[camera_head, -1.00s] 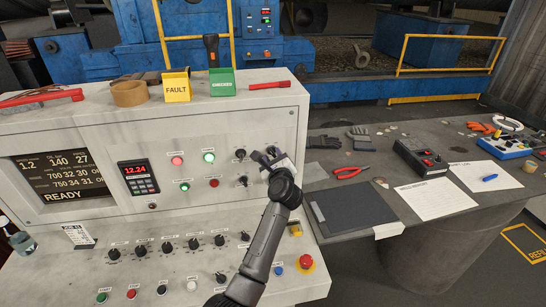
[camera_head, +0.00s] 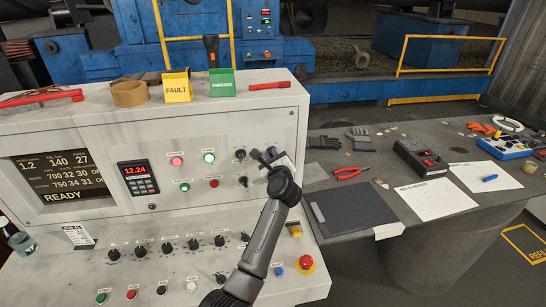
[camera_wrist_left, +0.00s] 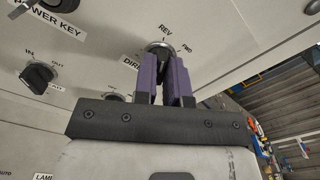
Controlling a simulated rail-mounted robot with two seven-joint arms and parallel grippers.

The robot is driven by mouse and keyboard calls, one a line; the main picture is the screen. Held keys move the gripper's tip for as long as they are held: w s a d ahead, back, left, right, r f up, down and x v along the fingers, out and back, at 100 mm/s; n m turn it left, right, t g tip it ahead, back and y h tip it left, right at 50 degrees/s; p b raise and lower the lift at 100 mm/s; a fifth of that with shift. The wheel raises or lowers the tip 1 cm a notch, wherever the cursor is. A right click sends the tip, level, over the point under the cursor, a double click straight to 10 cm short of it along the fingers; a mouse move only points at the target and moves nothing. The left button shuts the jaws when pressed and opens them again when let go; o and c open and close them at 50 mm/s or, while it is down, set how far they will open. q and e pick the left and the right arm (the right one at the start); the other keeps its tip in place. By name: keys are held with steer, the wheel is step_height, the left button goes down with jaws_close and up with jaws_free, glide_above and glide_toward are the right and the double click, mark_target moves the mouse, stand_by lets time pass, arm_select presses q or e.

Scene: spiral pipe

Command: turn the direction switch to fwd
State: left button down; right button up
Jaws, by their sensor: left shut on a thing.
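The direction switch (camera_wrist_left: 158,46) shows in the left wrist view as a dark knob on a round plate, with REV above it and FWD to its upper right. My left gripper (camera_wrist_left: 166,66) has its two purple fingers on either side of the knob and is shut on it. The fingers hide much of the knob, so I cannot tell exactly where its pointer stands. In the head view my left gripper (camera_head: 266,157) is at the right part of the upright panel and covers the switch. My right gripper is not in view.
Another black knob (camera_wrist_left: 38,75) and the power key switch (camera_wrist_left: 62,4) sit to the left on the panel. Several knobs and buttons line the lower desk, with a red emergency button (camera_head: 305,263) at right. A grey table (camera_head: 330,220) with tools and papers stands to the right.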

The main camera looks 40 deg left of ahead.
arm_select(q)
steer(key=shift+w+d+m+p, duration=0.1)
steer(key=shift+w+m+p, duration=0.05)
steer(key=shift+m+p, duration=5.3)
steer(key=shift+m, duration=0.65)
steer(key=c, duration=1.2)
jaws_free()
